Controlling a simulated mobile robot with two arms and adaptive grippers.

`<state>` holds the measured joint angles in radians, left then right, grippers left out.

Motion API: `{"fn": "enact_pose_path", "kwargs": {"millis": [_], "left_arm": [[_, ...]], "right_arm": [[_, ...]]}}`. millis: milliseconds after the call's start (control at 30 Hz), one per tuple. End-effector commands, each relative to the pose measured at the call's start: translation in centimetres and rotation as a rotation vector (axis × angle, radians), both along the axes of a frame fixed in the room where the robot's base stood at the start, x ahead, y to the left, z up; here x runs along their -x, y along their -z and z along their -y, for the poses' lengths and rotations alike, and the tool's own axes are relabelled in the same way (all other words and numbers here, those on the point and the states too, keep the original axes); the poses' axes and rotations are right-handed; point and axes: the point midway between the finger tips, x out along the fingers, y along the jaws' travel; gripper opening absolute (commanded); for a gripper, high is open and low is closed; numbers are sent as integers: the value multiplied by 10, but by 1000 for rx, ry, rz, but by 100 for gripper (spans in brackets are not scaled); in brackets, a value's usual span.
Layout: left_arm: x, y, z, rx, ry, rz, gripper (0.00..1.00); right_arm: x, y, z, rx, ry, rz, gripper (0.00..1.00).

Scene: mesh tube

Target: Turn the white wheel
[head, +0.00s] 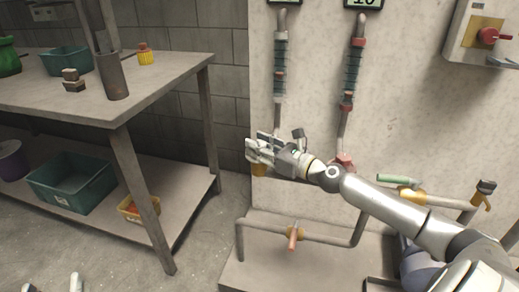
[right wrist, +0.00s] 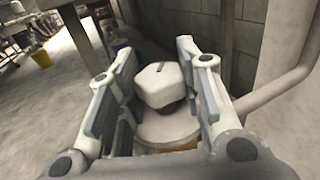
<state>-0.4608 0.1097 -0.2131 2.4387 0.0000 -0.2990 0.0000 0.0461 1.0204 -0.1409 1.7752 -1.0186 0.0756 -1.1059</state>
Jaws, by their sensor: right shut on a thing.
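The white wheel (right wrist: 160,85) shows in the right wrist view as a pale, angular knob with a dark slot on top, seated on a round, light base. My right gripper (right wrist: 158,80) has its fingers on either side of the wheel, shut on it. In the head view my right gripper (head: 262,150) is at the left edge of the wall panel, and its fingers hide most of the wheel. Two pale fingertips of my left gripper (head: 52,286) show at the bottom left edge of the head view, apart, with nothing between them.
A workbench (head: 165,76) stands at the left, with a teal bin (head: 70,188) on its lower shelf. Pipes with an orange-handled valve (head: 293,240) run low along the panel (head: 400,130). A switch box (head: 470,35) hangs upper right. Floor between bench and panel is clear.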

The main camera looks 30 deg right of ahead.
Motion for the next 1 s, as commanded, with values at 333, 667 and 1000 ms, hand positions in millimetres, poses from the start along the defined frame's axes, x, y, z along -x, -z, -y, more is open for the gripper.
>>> {"fn": "enact_pose_path", "kwargs": {"millis": [333,667,1000], "left_arm": [[2,-19,2,28,6,103,56],[2,-20,2,28,6,106,56],[2,-20,2,27,5,106,56]], "right_arm": [[0,-1,0,0,-13,1,10],[0,-1,0,0,-13,1,10],[0,-1,0,0,-13,1,56]]}}
